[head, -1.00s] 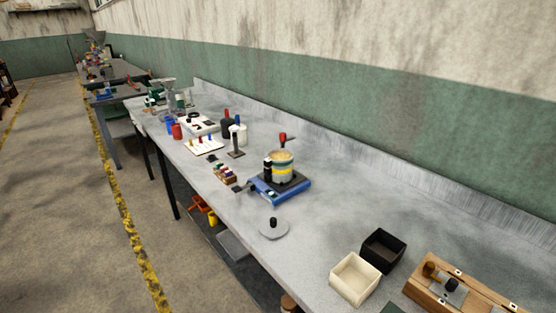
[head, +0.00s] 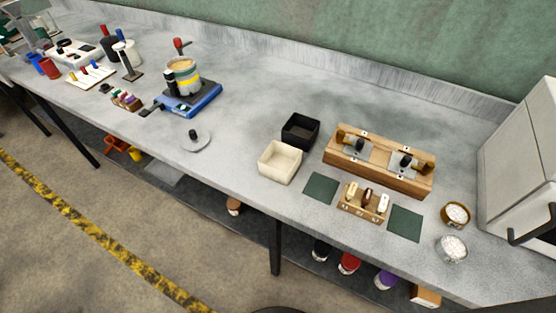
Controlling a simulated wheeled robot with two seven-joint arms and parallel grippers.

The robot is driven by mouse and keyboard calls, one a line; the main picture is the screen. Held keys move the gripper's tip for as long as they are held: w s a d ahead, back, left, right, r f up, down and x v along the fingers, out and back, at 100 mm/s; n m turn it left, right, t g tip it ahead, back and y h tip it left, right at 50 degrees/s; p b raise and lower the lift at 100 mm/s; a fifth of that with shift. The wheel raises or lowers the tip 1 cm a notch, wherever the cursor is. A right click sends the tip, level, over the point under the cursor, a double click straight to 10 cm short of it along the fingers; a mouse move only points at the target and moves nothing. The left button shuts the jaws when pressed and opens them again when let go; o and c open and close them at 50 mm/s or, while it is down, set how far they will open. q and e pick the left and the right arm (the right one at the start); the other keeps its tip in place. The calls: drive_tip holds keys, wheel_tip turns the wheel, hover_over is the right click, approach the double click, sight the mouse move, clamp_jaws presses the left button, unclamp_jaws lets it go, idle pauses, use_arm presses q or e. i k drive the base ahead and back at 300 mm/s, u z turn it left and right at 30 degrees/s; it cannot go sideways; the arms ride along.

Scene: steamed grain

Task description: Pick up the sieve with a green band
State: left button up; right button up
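I cannot make out a sieve with a green band for certain. Neither gripper is in view.
The grey bench (head: 240,120) has free room in its middle. A cream box (head: 280,162), a black box (head: 300,131), a wooden stand (head: 378,160), green mats (head: 405,223) and two small bowls (head: 452,248) are to the right. A white appliance (head: 520,150) stands at the far right.

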sight(182, 67)
drive_tip(key=z, duration=3.15)
drive_tip(key=k, duration=1.05)
drive_tip(key=u, duration=2)
drive_tip(key=i, duration=0.2)
drive_tip(key=u, duration=0.15)
